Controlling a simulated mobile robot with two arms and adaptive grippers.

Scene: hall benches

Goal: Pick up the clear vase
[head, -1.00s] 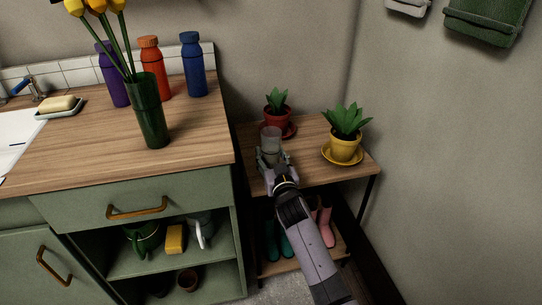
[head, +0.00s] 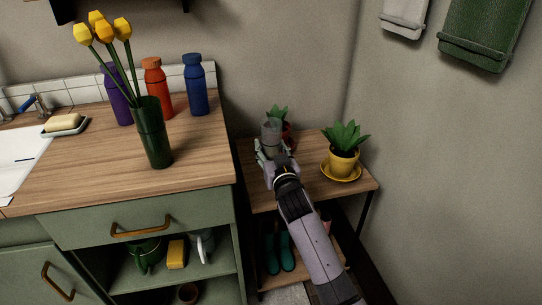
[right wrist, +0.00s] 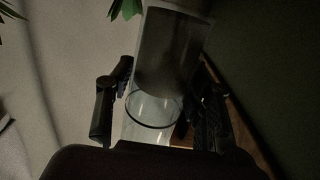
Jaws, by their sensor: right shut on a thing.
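The clear vase (head: 271,132) is a see-through grey cylinder above the small wooden side table, in front of the red plant pot, which it partly hides. My right gripper (head: 270,154) is shut around its lower part and holds it roughly upright. In the right wrist view the vase (right wrist: 172,50) stands between the two dark fingers of the gripper (right wrist: 155,100). It appears raised off the table top, though the gripper hides its base. My left gripper is not in view.
The side table (head: 308,188) also bears a yellow potted plant (head: 343,165) on a saucer and the red pot (head: 287,130) close behind the vase. The counter (head: 95,180) at left holds a dark green vase of tulips (head: 153,140) and several bottles. A wall closes the right side.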

